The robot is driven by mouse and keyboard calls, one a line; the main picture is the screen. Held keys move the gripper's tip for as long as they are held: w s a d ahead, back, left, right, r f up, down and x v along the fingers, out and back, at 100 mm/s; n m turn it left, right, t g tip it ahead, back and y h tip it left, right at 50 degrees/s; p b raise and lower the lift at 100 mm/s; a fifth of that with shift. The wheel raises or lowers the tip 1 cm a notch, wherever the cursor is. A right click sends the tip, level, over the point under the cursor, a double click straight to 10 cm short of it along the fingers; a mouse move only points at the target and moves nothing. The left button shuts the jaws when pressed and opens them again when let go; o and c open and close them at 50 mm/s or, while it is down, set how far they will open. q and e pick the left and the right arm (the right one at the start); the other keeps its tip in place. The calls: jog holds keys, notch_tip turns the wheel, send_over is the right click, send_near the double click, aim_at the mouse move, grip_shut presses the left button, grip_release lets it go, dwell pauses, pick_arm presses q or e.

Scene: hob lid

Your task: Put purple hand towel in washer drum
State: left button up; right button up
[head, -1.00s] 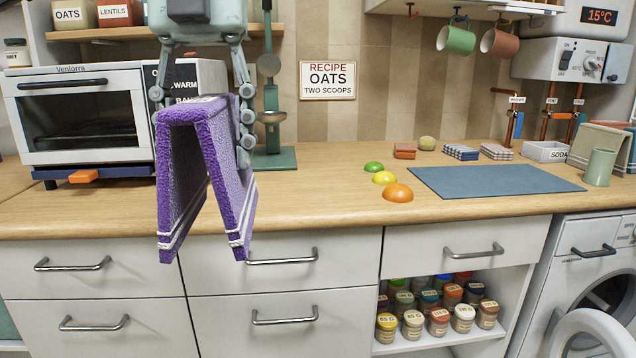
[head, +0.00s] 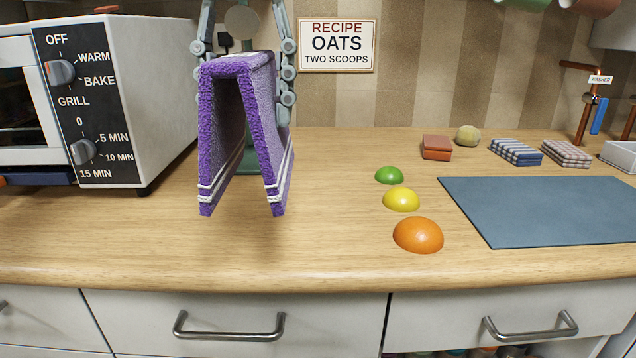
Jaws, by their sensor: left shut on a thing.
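The purple hand towel (head: 275,170) hangs folded over in an upside-down V, its two striped ends pointing down. My left gripper (head: 244,75) is shut on its top fold, a finger on either side. The towel hangs in front of the worktop, and I see no support under it. The washer and its drum are outside the picture now. My right gripper is not in view.
An oven (head: 110,100) stands left of the towel. Green, yellow and orange domes (head: 418,235) and a blue mat (head: 550,210) lie to the right on the worktop (head: 330,235). Folded cloths (head: 515,152) lie behind the mat. Drawer handles (head: 230,333) stick out below.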

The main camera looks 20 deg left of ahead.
pick_arm(q)
jog(key=w+f, duration=0.3)
jog(key=w, duration=0.1)
jog(key=w+a+f, duration=0.1)
jog(key=w+f, duration=0.3)
jog(key=w+a+f, duration=0.1)
jog(key=w+f, duration=0.2)
jog(key=shift+w+f, duration=0.4)
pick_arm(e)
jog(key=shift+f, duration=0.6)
pick_arm(q)
jog(key=o, duration=0.8)
jog(key=shift+f, duration=0.15)
jog(key=o, duration=0.5)
jog(key=shift+c, duration=0.2)
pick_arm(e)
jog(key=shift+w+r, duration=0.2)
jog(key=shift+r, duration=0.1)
